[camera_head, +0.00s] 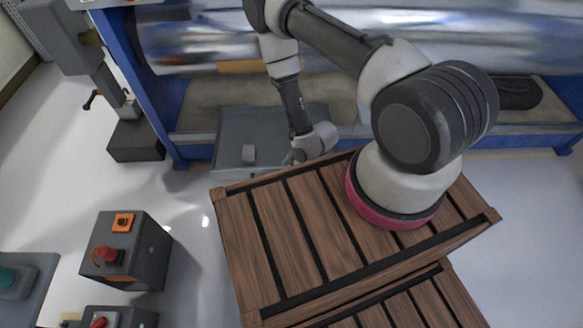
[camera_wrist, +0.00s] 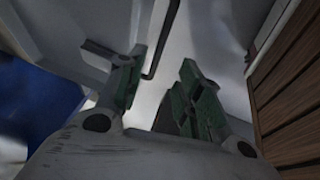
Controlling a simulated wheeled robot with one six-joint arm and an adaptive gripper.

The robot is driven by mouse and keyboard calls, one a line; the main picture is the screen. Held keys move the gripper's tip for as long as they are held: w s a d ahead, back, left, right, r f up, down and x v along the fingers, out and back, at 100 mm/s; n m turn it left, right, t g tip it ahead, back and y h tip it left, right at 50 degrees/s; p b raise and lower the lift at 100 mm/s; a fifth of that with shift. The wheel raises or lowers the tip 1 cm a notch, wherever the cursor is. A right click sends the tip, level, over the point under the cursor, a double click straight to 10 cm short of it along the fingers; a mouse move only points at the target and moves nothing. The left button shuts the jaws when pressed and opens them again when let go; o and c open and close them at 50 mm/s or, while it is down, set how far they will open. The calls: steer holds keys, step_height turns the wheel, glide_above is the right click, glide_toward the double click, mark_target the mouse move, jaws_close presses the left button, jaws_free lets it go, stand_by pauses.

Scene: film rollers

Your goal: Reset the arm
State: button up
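My arm rises over the wooden slatted crate top and bends back down toward the far side. Its wrist end hangs just beyond the crate's far edge in the head view, where the fingers cannot be made out clearly. In the wrist view my gripper (camera_wrist: 158,85) shows two green-padded fingers standing apart. Nothing is held between them; a pale floor and a dark bent rod show behind the gap.
The wooden crate (camera_head: 291,232) lies close to the gripper; its slats show at right in the wrist view (camera_wrist: 292,85). A blue-framed machine with a shiny film roller (camera_head: 210,45) stands behind. A grey control box with a red button (camera_head: 130,255) stands left. Pale floor is open between.

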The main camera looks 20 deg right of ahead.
stand_by(0.3)
steer(key=s+d+r+m+g+h, duration=0.3)
steer(key=s+d+m+g+h, duration=0.25)
steer(key=s, duration=0.55)
steer(key=w+d+r+m+g, duration=0.1)
steer(key=w+d+r+m, duration=0.15)
steer(key=r, duration=1.45)
steer(key=w+d+r+m+g, duration=0.1)
steer(key=d+r+m, duration=0.2)
steer(key=r, duration=1.3)
steer(key=s+d+r+m+t, duration=0.1)
steer(key=s+r+t, duration=0.1)
steer(key=r, duration=0.7)
steer(key=s+d+r+m+t+y, duration=0.1)
steer(key=s+r+t, duration=0.2)
steer(key=r, duration=0.7)
steer(key=s+d+r+m+t+y, duration=0.1)
steer(key=s+r+t, duration=0.2)
steer(key=r, duration=0.6)
steer(key=shift+r+m, duration=0.15)
steer(key=shift+m, duration=0.25)
